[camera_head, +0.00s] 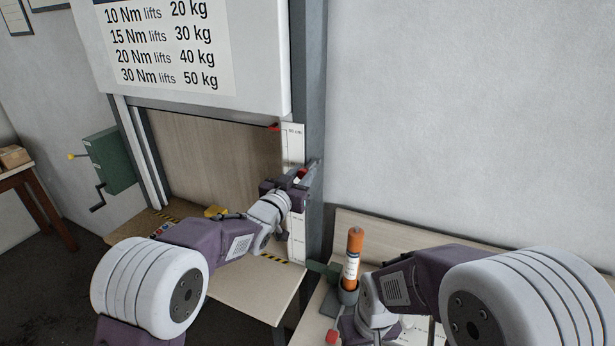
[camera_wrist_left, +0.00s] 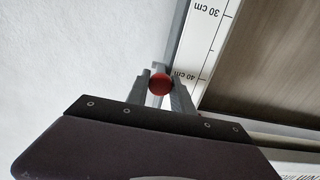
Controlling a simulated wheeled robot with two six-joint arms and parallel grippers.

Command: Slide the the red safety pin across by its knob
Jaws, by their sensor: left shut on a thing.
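The red knob of the safety pin (camera_head: 302,172) is at the grey post on the right side of the shutter opening. It shows as a red ball in the left wrist view (camera_wrist_left: 160,84). My left gripper (camera_head: 308,168) is shut on the knob, with a grey finger on each side of it in the left wrist view (camera_wrist_left: 162,90). The pin's shaft is hidden behind the knob and fingers. My right arm's wrist is low in the head view, beside the orange cylinder; its fingertips cannot be made out.
A white centimetre scale (camera_head: 293,145) runs beside the post (camera_head: 312,70). A green box with a crank (camera_head: 112,160) is on the left wall. An orange cylinder (camera_head: 354,243) stands upright on the right bench (camera_head: 370,229). A yellow object (camera_head: 215,211) lies on the sill.

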